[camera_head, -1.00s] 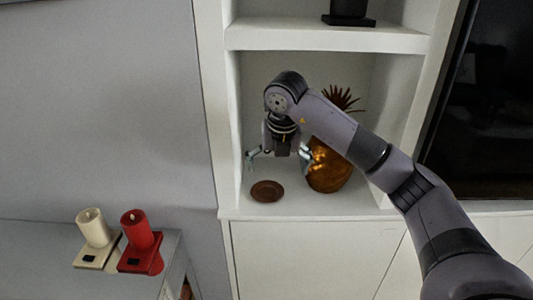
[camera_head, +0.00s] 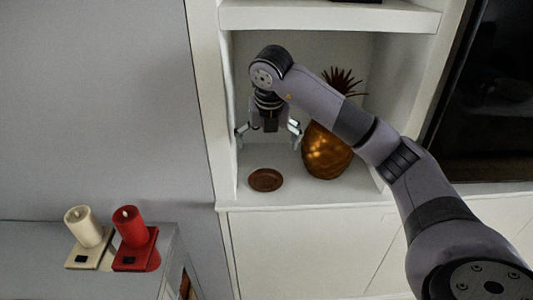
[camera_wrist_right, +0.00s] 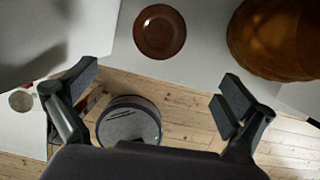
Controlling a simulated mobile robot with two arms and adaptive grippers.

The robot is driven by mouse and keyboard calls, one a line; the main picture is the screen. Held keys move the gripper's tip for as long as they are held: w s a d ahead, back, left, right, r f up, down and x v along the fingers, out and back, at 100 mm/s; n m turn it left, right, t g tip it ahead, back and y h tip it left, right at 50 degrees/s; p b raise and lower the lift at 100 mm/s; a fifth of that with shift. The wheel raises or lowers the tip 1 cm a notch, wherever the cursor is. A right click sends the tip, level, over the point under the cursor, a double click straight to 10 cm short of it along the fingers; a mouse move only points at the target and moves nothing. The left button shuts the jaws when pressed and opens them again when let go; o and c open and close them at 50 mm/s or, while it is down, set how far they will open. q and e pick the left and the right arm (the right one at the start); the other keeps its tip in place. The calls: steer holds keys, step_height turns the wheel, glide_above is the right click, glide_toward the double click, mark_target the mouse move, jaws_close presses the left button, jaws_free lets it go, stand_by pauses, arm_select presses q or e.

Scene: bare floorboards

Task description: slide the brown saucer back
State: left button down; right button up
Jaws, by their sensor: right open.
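The brown saucer (camera_head: 266,180) lies flat on the white shelf, near its front edge and left side. In the right wrist view the saucer (camera_wrist_right: 160,31) is a round brown disc near the top edge, beyond the fingers. My right gripper (camera_head: 268,138) points down, open and empty, above the saucer and apart from it in the head view. Its two spread fingers also show in the right wrist view (camera_wrist_right: 155,92). My left gripper is not in view.
A golden pineapple ornament (camera_head: 326,152) stands right of the saucer, close to my right finger. Cubby walls and an upper shelf (camera_head: 330,18) enclose the space. A red candle (camera_head: 131,226) and a cream candle (camera_head: 83,227) stand at lower left.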

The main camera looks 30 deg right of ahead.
steer(key=p, duration=0.2)
glide_toward(266, 181)
steer(key=x, duration=0.6)
steer(key=shift+p, duration=0.3)
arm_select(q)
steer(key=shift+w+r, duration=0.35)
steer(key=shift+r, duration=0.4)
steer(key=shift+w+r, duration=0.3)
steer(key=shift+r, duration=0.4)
arm_select(e)
steer(key=shift+w+d+f, duration=0.1)
steer(key=shift+w+f, duration=0.1)
steer(key=shift+f, duration=0.4)
steer(key=shift+c, duration=0.2)
